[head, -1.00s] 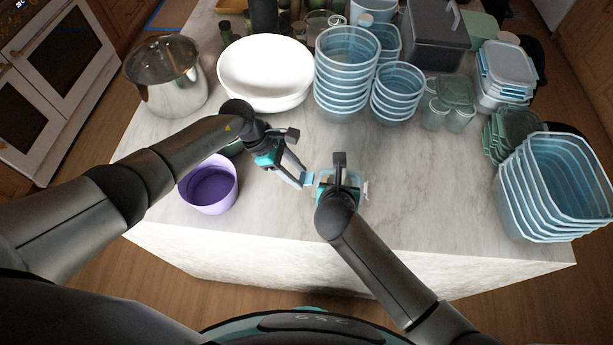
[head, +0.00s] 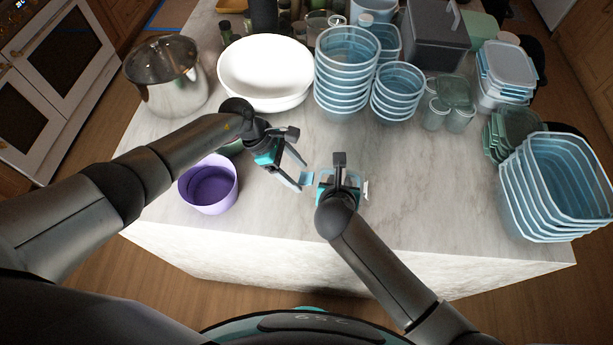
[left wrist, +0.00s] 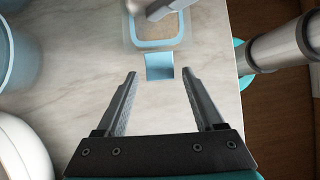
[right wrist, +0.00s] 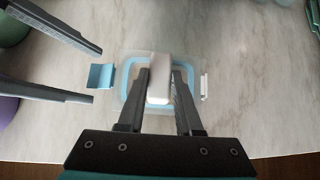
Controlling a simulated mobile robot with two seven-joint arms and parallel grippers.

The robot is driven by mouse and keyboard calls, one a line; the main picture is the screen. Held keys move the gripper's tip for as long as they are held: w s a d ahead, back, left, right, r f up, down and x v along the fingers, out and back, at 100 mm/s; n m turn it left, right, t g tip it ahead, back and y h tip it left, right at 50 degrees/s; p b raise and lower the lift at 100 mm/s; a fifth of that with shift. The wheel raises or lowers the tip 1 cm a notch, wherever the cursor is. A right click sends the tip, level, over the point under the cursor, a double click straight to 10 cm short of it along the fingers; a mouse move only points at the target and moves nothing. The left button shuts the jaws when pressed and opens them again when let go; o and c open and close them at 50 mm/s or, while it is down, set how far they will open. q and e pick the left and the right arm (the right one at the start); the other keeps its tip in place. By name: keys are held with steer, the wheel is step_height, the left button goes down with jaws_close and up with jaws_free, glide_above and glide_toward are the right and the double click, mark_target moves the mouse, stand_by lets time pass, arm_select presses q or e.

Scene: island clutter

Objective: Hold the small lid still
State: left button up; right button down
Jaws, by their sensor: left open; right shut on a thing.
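The small lid (right wrist: 130,99) is clear with a blue ring and lies low over the counter near its front edge. A blue flap (right wrist: 101,76) sticks out on its left side and a white flap (right wrist: 204,87) on its right. My right gripper (right wrist: 160,80) is shut on a pale raised block in the middle of the lid. In the head view my right gripper (head: 340,168) hides most of the lid. My left gripper (head: 301,165) is open and empty, just left of the blue flap. In the left wrist view the flap (left wrist: 160,66) lies beyond the fingertips, apart from them.
A purple bowl (head: 208,204) stands left, under my left arm. A white bowl (head: 265,105), a steel pot (head: 168,100) and stacked blue tubs (head: 340,105) stand behind. More nested tubs (head: 520,205) stand at right. The counter between is clear.

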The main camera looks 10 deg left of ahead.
arm_select(q)
steer(key=v, duration=0.7)
stand_by(0.6)
steer(key=o, duration=0.5)
steer(key=v, duration=1.2)
